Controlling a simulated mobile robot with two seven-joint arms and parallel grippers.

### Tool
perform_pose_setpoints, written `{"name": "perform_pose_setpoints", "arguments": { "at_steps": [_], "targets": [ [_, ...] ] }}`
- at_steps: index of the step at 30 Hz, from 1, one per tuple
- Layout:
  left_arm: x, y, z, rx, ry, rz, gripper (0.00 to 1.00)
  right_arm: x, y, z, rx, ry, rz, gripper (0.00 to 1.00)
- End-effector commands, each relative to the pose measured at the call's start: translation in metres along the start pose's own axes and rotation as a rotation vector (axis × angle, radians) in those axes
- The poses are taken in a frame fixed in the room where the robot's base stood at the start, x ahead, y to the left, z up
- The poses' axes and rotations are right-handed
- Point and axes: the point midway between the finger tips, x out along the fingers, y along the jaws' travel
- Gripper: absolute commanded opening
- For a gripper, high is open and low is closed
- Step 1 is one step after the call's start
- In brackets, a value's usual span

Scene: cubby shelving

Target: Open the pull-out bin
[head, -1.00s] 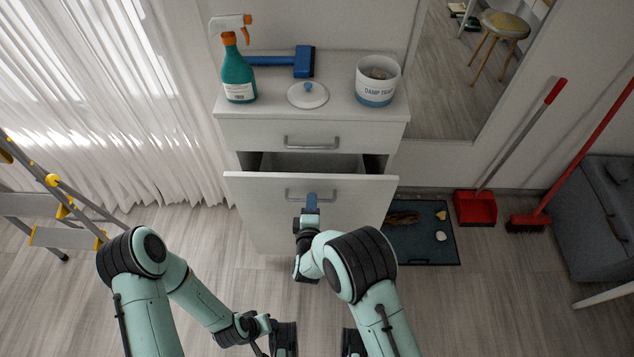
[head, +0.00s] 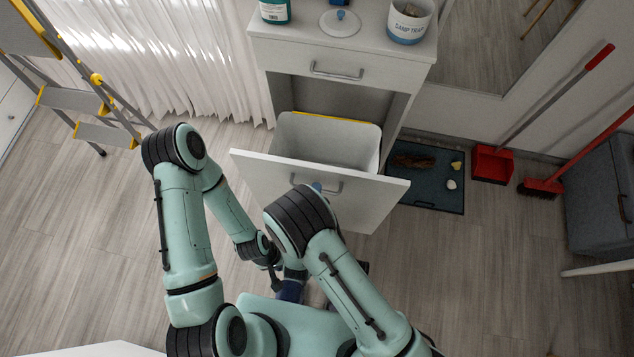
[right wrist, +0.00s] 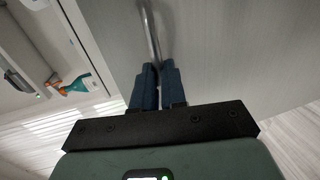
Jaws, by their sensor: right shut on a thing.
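The pull-out bin stands out from the white cabinet. Its front panel (head: 260,172) is well forward of the cabinet body, and a pale bin (head: 315,145) with a yellow strip at its back rim shows behind it, its inside visible from above. The metal bar handle (right wrist: 150,32) is on the front panel. My right gripper (right wrist: 152,78) is shut on the handle; in the head view its blue fingertip (head: 317,187) shows at the handle, mostly hidden by my right arm. My left gripper (head: 290,290) is low by my base, partly hidden, its jaws unclear.
Above the bin is a closed drawer (head: 300,60); a bottle (head: 275,10), lid (head: 340,22) and damp-trap tub (head: 409,22) stand on top. A stepladder (head: 90,100) is at left. A mat (head: 425,180), red dustpan (head: 491,164) and broom (head: 545,185) are at right.

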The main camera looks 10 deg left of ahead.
Motion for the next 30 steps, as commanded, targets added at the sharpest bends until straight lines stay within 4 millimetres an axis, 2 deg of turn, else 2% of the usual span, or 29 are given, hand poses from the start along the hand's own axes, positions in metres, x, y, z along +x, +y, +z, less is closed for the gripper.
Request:
{"name": "perform_pose_setpoints", "arguments": {
  "at_steps": [14,15,16,26,30],
  "targets": [
    [0.000,0.000,0.000,0.000,0.000,0.000,0.47,-0.003,0.000,-0.001,0.003,0.000,0.004,0.00],
    [0.000,0.000,0.000,0.000,0.000,0.000,0.47,-0.003,0.000,-0.001,0.003,0.000,0.003,0.24],
    [0.000,0.000,0.000,0.000,0.000,0.000,0.47,-0.003,0.000,-0.001,0.003,0.000,0.003,0.34],
    [-0.001,0.000,0.000,0.000,0.000,0.000,0.47,-0.003,0.002,-0.001,0.002,0.001,0.002,0.36],
    [-0.004,0.001,0.002,0.000,-0.004,-0.001,0.47,-0.006,0.016,-0.001,0.002,0.002,0.003,0.36]
  ]
}}
